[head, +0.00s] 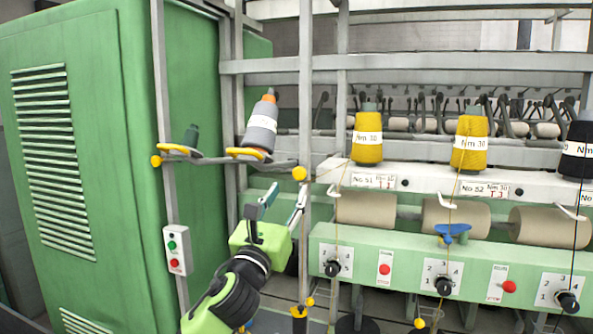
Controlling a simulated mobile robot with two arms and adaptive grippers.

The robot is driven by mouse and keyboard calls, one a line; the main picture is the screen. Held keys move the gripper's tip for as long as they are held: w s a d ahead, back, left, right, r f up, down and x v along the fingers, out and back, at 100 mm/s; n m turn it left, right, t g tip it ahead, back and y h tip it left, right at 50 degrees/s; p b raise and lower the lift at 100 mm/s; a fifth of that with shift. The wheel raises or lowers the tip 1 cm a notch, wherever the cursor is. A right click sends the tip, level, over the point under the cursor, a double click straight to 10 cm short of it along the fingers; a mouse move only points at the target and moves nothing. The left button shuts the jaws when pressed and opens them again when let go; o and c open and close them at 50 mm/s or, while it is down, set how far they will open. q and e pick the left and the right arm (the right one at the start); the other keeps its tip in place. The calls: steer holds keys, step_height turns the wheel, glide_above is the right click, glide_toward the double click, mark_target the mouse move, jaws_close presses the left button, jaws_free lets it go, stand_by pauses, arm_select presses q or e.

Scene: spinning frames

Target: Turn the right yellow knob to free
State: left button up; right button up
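The right yellow knob (299,173) is a small round ball at the right end of a grey bar on the frame, beside an upright post. A second yellow knob (156,161) sits at the left end of the holder, by the left post. My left gripper (286,191) is just below the right knob, pointing up, with its two fingers apart and nothing seen between them. The right knob is above the fingertips, nearer the right finger; I cannot tell whether they touch. My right gripper is not in view.
A green cabinet (110,200) fills the left. Yellow spools (368,138) and a green panel with dials (400,268) are at the right.

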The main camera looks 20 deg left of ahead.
mark_target(298, 174)
arm_select(q)
steer(key=p+x, duration=0.1)
steer(key=x, duration=0.5)
steer(key=shift+s+r+p, duration=0.1)
steer(key=shift+p, duration=0.25)
steer(key=shift+x, duration=0.85)
steer(key=c, duration=1.1)
